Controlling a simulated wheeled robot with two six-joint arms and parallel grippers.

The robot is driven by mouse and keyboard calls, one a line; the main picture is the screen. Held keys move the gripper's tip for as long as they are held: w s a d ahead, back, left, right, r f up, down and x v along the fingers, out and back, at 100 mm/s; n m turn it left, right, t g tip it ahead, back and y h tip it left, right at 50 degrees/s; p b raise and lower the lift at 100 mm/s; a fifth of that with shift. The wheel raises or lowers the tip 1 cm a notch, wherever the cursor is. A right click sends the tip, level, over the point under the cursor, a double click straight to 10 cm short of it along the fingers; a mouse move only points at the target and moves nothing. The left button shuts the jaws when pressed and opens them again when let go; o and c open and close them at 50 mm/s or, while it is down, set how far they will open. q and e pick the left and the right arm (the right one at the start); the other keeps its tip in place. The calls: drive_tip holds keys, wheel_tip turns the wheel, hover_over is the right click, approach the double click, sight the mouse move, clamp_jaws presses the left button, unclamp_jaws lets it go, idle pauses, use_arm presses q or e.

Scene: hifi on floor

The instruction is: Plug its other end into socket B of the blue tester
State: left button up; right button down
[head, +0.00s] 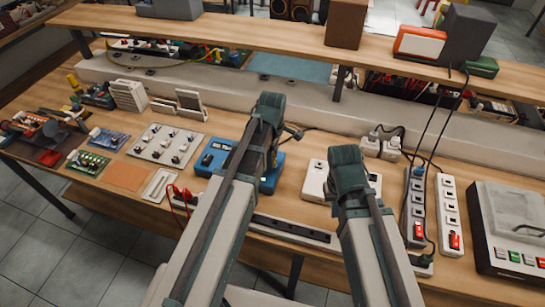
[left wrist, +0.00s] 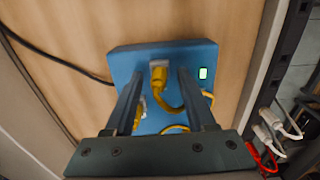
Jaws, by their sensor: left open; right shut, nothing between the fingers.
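The blue tester (head: 215,158) sits on the bench, partly hidden behind my left arm; it also shows in the left wrist view (left wrist: 125,62). A yellow plug (left wrist: 158,73) is in its face near the top, and a yellow cable (left wrist: 190,98) loops from it. A second yellow plug (left wrist: 139,112) with a clear tip shows lower, partly behind a finger. A green light (left wrist: 203,73) glows on the tester. My left gripper (left wrist: 160,78) is open over the tester, its fingers either side of the upper plug. Socket letters are unreadable. My right gripper (head: 347,165) is shut and empty.
A white box (head: 314,180) stands right of the tester, beside my right arm. Power strips (head: 448,205) with dark cables stand further right. Red leads (head: 181,195) lie left of my left arm. A shelf (head: 290,38) runs above the bench's back.

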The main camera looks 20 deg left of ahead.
use_arm(q)
drive_tip(key=shift+r, duration=0.1)
wheel_tip(320, 180, up, 14)
drive_tip(key=p, duration=1.3)
drive_tip(key=shift+f+p, duration=0.2)
drive_tip(key=shift+p, duration=0.2)
drive_tip(key=shift+r, duration=0.1)
wheel_tip(320, 180, up, 5)
drive_tip(key=p, duration=0.5)
